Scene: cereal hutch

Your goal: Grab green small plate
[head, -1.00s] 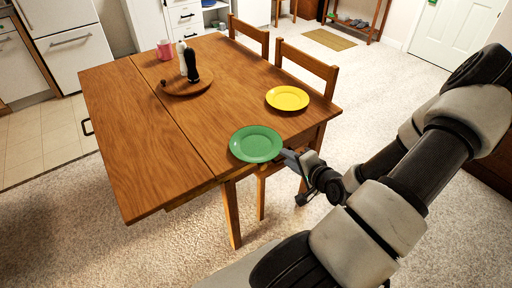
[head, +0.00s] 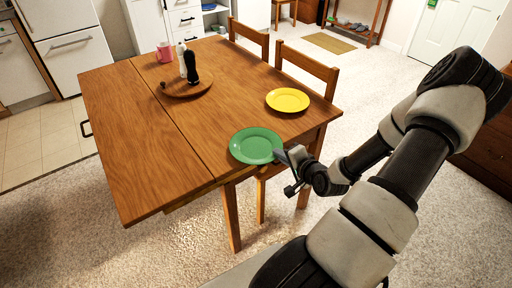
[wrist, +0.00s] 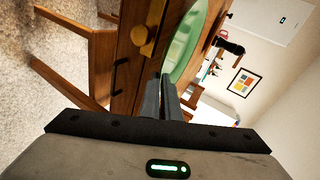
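The green small plate (head: 256,145) lies near the front right corner of the wooden table, its rim close to the edge. In the wrist view the plate (wrist: 186,42) is seen nearly edge-on, just beyond my fingers. My gripper (head: 281,155) is at the plate's right rim in the head view. In the wrist view the two fingers of my gripper (wrist: 162,82) are close together with the near rim between their tips, so they look shut on it. The exact contact is small and partly hidden.
The wooden table (head: 150,130) has a yellow plate (head: 288,99) behind the green one. A round board (head: 185,88) with a black mill (head: 192,65) and a pink mug (head: 165,51) stand farther back. Chairs (head: 307,66) line the far right side. The left tabletop is clear.

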